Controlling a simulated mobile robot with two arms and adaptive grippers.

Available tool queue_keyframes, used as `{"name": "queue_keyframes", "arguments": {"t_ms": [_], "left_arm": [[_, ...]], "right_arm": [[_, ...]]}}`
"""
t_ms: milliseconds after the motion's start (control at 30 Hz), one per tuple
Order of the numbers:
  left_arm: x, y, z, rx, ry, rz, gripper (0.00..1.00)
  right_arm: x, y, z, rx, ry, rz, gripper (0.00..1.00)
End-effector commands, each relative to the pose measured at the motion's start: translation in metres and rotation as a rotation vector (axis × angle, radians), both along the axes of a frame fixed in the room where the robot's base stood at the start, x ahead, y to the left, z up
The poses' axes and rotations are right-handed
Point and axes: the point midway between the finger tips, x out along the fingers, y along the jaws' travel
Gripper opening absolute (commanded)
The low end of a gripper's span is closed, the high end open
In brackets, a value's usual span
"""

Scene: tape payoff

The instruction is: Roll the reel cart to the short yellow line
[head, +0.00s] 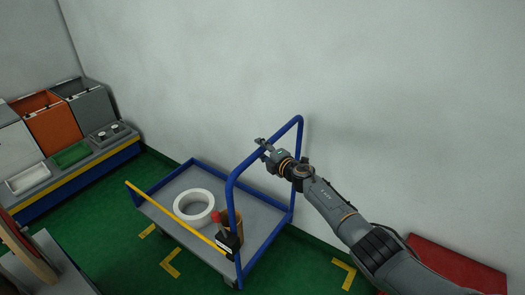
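The reel cart (262,225) has a grey deck, blue rails and a tall blue hoop handle (232,180) at its right end. A white ring-shaped reel (181,207) lies on the deck. My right gripper (264,146) is at the top bar of the handle, its fingers overlapping the bar; whether they are closed around it is too small to tell. Yellow marks are on the green floor: a short line (147,231) and a corner mark (171,264) left of the cart, and another corner mark (346,273) right of it. My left gripper is out of view.
A brown cylinder (237,224) and a red-knobbed device (217,218) are by the handle. A yellow bar (170,213) runs along the cart's near side. Bins (52,125) stand on a bench at left. A grey wall is behind; a red object (455,262) lies right.

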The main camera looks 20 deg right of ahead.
Motion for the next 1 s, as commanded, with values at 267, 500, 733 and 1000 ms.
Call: {"name": "queue_keyframes", "arguments": {"t_ms": [267,500,733,1000], "left_arm": [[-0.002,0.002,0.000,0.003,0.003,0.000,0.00],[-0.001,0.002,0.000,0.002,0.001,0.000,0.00],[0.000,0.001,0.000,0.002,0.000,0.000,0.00],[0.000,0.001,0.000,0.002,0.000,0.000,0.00]], "right_arm": [[-0.002,-0.004,0.003,-0.006,-0.004,-0.002,0.47],[-0.019,-0.009,0.006,-0.010,-0.004,0.000,0.47],[-0.034,-0.012,0.012,-0.009,-0.009,0.001,0.47],[-0.066,-0.022,0.013,-0.002,-0.002,0.002,0.47]]}}
